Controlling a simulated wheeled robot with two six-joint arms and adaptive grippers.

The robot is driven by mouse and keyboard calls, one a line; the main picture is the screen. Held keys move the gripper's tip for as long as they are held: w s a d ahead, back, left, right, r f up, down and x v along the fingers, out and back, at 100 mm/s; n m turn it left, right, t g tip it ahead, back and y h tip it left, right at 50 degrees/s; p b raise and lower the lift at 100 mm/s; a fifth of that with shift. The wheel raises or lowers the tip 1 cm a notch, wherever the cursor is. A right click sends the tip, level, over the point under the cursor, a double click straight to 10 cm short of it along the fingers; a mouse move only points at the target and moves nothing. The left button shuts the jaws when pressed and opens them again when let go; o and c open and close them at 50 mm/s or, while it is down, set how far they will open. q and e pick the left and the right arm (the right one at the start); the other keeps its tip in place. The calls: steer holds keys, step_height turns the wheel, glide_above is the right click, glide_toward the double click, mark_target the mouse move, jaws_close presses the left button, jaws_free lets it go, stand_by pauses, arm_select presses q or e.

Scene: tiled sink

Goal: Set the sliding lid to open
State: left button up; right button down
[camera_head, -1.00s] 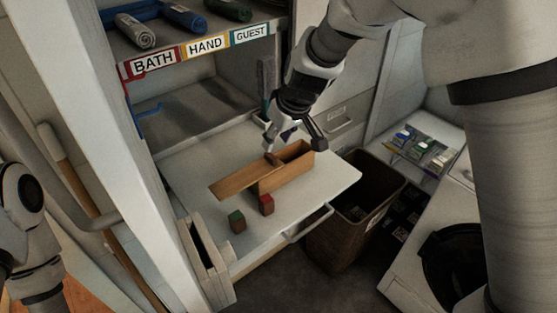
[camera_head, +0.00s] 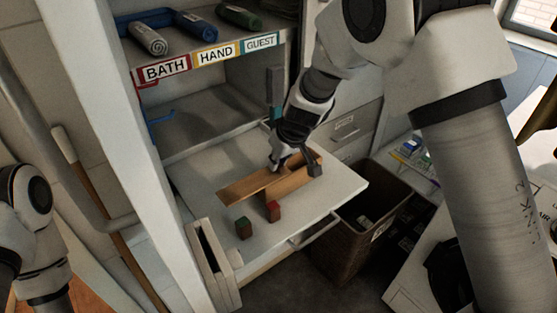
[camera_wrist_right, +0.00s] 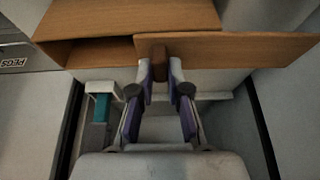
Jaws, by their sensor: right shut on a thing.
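A wooden box (camera_head: 292,185) stands on the pulled-out white shelf. Its flat wooden lid (camera_head: 240,188) sticks out well past the box's left end in the head view. In the right wrist view the lid (camera_wrist_right: 235,48) extends to the right of the box (camera_wrist_right: 130,18), and a dark gap of the box's inside shows at left. A small brown knob (camera_wrist_right: 160,56) sits on the lid. My right gripper (camera_head: 276,164) is at the knob; in the right wrist view its fingertips (camera_wrist_right: 160,68) are shut on it. My left arm is at the left edge; its gripper is out of view.
A green-topped block (camera_head: 243,228) and a red-topped block (camera_head: 273,211) stand on the white shelf (camera_head: 310,213) in front of the box. A dark bin (camera_head: 345,245) stands to the right. A cabinet with rolled towels (camera_head: 195,26) rises behind. The shelf's front is partly bare.

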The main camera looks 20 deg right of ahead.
steer(key=shift+a+f+b, duration=0.1)
steer(key=shift+f+b, duration=0.2)
steer(key=shift+b, duration=0.1)
steer(key=shift+s+a+r, duration=0.25)
steer(key=shift+a+r, duration=0.05)
steer(key=shift+a, duration=0.25)
steer(key=c, duration=1.3)
jaws_free()
steer(key=shift+d, duration=0.15)
steer(key=shift+o, duration=0.9)
steer(key=shift+w+d+f, duration=0.1)
steer(key=shift+d, duration=0.1)
steer(key=shift+a, duration=0.2)
steer(key=v, duration=1.2)
steer(key=shift+d, duration=0.1)
